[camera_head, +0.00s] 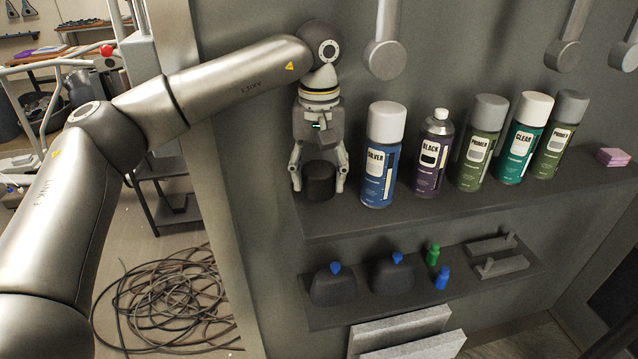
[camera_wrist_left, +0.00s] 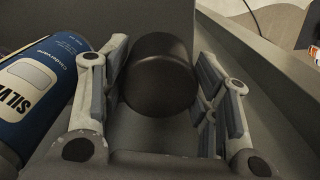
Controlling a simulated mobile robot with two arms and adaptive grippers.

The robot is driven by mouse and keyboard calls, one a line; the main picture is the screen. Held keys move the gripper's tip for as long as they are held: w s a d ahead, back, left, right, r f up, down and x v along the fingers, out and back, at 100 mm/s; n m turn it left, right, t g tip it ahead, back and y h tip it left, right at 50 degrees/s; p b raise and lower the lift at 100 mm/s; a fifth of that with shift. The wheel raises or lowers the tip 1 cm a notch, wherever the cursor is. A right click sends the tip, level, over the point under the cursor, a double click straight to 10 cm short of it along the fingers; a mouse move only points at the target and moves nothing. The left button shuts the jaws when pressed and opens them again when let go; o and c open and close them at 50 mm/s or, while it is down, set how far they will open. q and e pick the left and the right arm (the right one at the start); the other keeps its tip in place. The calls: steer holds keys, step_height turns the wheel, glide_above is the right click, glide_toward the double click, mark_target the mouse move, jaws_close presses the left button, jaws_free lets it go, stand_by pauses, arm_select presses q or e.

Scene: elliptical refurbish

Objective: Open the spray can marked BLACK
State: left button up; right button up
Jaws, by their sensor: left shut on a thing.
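The spray can marked BLACK (camera_head: 433,155) stands upright on the upper shelf, between the SILVER can and a PRIMER can. Its top is bare, with the metal dome and small nozzle showing and no cap on it. My left gripper (camera_head: 319,182) is at the shelf's left end, left of the SILVER can, pointing down. It is shut on a black cap (camera_head: 320,176), which also shows between the fingers in the left wrist view (camera_wrist_left: 158,72). The cap is at or just above the shelf surface; I cannot tell if it touches. My right gripper is not in view.
The blue SILVER can (camera_head: 383,155) stands close beside my left gripper. PRIMER (camera_head: 482,145) and CLEAR (camera_head: 524,140) cans stand further right, with a pink block (camera_head: 613,157) at the far end. A lower shelf (camera_head: 350,315) holds small bottles. Round-ended fixtures (camera_head: 384,58) hang above.

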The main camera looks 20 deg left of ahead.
arm_select(q)
steer(key=f, duration=0.3)
steer(key=shift+w+a+f, duration=0.1)
steer(key=shift+w+f, duration=0.1)
steer(key=shift+f, duration=0.05)
steer(key=shift+f, duration=0.15)
steer(key=o, duration=1.1)
